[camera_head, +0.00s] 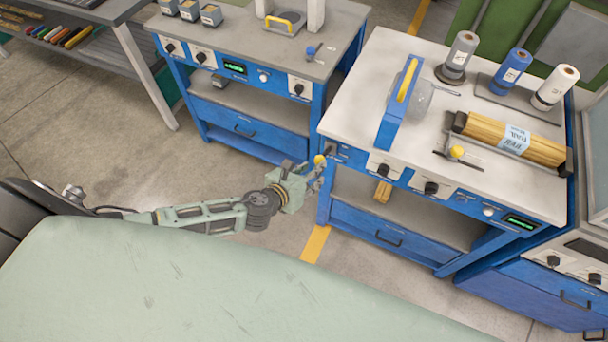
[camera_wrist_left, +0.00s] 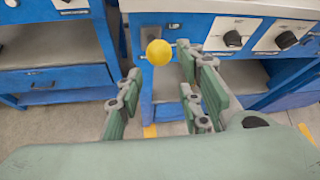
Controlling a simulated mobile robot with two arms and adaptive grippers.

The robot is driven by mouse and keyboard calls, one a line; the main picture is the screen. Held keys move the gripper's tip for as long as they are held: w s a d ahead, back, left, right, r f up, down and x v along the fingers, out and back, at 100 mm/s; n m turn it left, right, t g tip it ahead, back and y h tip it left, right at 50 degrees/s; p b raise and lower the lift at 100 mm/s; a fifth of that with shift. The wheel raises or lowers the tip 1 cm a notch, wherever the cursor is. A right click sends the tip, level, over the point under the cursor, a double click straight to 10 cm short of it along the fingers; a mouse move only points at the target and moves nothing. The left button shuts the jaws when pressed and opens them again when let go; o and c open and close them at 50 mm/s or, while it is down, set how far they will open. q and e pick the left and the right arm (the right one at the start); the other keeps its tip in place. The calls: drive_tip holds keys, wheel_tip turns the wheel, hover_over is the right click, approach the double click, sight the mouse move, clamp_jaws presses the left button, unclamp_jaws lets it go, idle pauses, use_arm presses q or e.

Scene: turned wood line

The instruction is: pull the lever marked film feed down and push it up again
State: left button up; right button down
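A lever with a yellow ball knob (camera_head: 320,160) is at the left front corner of the blue bench with the white top. In the left wrist view the knob (camera_wrist_left: 159,53) stands out towards the camera, in front of the bench's blue panel. My left gripper (camera_head: 316,176) is at this corner, close to the knob. In the left wrist view its green fingers (camera_wrist_left: 160,88) are spread wide, with the knob between and beyond their tips in the picture. Contact with the knob is not visible. My right gripper is not in view.
The bench top (camera_head: 375,75) carries a blue frame with a yellow bar (camera_head: 407,80), several film rolls and a wrapped wood bundle (camera_head: 512,138). Black dials (camera_head: 431,188) sit along its front. A second blue bench (camera_head: 250,115) stands to the left. Floor lies clear between.

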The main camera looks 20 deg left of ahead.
use_arm(q)
drive_tip(key=v, duration=0.4)
drive_tip(key=shift+d+r, duration=0.1)
drive_tip(key=shift+w, duration=0.1)
idle(0.3)
drive_tip(key=s+a+f+n+g+y+b, duration=0.1)
drive_tip(key=s+a+f+n+g+b, duration=0.15)
drive_tip(key=s+f+n, duration=0.55)
drive_tip(key=s+a+f+n+g+y+b, duration=0.1)
drive_tip(key=a+f+n+g, duration=0.3)
drive_tip(key=f, duration=0.8)
drive_tip(key=s+a+f+n+t+y+b, duration=0.1)
drive_tip(key=s+a+f+n, duration=0.1)
drive_tip(key=s+f+n, duration=0.45)
drive_tip(key=s+d+f+n+g+b, duration=0.1)
drive_tip(key=s+d+f+n+g, duration=0.1)
drive_tip(key=s+f+n, duration=0.5)
drive_tip(key=s+d+f+n+g+b, duration=0.1)
drive_tip(key=s+f+n, duration=0.7)
drive_tip(key=s, duration=0.8)
drive_tip(key=shift+s+d+f+g+b, duration=0.35)
drive_tip(key=shift+s+d+g+b, duration=0.1)
drive_tip(key=shift+g, duration=0.8)
